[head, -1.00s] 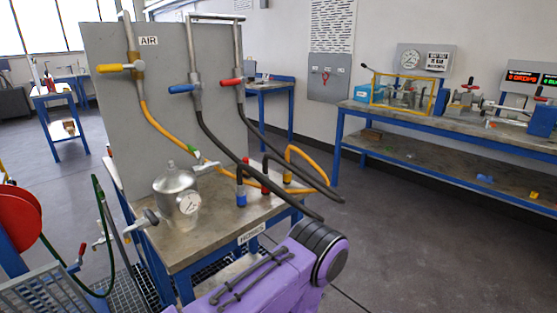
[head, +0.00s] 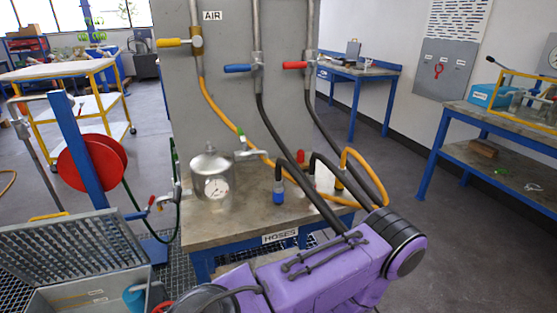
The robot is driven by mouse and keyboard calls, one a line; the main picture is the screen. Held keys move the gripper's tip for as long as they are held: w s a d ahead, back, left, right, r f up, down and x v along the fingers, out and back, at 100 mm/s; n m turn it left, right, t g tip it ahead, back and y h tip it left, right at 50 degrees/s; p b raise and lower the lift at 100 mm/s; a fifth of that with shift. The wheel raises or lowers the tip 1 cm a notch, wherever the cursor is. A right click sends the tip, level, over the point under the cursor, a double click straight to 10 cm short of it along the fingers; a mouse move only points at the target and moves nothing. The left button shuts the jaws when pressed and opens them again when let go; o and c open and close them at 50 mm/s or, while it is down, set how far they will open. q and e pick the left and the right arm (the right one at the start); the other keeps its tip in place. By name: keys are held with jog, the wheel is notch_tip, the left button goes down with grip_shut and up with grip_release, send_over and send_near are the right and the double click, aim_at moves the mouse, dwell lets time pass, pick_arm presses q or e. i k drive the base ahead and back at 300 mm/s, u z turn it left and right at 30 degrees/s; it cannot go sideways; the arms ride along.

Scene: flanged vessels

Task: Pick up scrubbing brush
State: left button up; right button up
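I cannot make out a scrubbing brush for certain in the head view. A small brown block (head: 483,148) lies on the lower shelf of the blue bench at the right, too small to identify. Neither of my grippers shows. A purple link of one of my arms crosses the lower middle of the view, in front of the hose table.
The hose table (head: 240,232) stands ahead with a gauge vessel (head: 211,177) and hoses. An open grey crate (head: 70,298) is at the lower left, near a red hose reel (head: 92,162). A yellow-framed trolley (head: 62,70) stands behind. Floor is clear at the right.

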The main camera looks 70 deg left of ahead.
aim_at(304, 165)
jog(key=u, duration=2.35)
